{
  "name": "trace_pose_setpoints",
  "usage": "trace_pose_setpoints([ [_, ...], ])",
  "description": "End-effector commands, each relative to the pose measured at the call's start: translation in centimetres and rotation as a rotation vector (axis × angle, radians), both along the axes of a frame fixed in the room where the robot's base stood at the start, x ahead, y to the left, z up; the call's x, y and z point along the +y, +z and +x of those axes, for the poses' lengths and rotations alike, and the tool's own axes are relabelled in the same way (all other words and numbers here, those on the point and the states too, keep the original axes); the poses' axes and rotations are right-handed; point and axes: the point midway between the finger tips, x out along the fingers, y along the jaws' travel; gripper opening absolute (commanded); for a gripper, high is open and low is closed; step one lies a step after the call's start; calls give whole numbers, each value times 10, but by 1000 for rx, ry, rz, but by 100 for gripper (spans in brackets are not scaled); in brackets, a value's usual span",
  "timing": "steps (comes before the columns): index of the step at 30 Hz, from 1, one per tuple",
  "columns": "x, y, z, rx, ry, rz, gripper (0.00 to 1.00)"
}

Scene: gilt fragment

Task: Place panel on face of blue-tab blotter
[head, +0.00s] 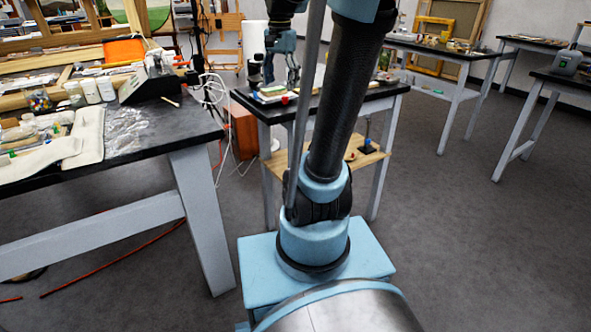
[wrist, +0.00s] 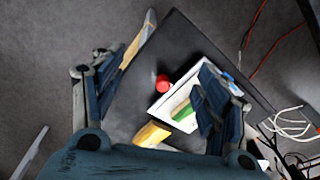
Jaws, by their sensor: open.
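In the head view my gripper (head: 281,78) hangs over the back of that table. A white flat piece (wrist: 161,106) with a raised-looking rim lies on the table, partly hidden by the right finger. A green strip (wrist: 182,111) lies on it. A small blue patch (wrist: 228,76) shows beyond that finger; I cannot tell if it is a blotter tab. A yellow piece (wrist: 151,133) lies near the palm. I cannot tell which thing is the panel.
A red round object (wrist: 162,84) stands beside the white piece. A wooden-looking strip (wrist: 137,43) lies at the table's edge. The small table (head: 330,106) has a lower wooden shelf (head: 365,158). A larger cluttered workbench (head: 165,128) stands left; open floor (head: 470,240) lies right.

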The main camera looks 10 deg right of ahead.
Motion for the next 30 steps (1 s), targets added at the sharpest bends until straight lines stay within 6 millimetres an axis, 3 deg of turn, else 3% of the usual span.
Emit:
trace_pose_setpoints([
  [1,0,-11,-18,-8,48,-4,68],
  [6,0,-49,-68,-34,223,-19,68],
  [18,0,-158,-172,-93,629,-75,68],
  [24,0,-201,-202,-113,770,-101,68],
  [30,1,-215,-211,-118,818,-110,68],
])
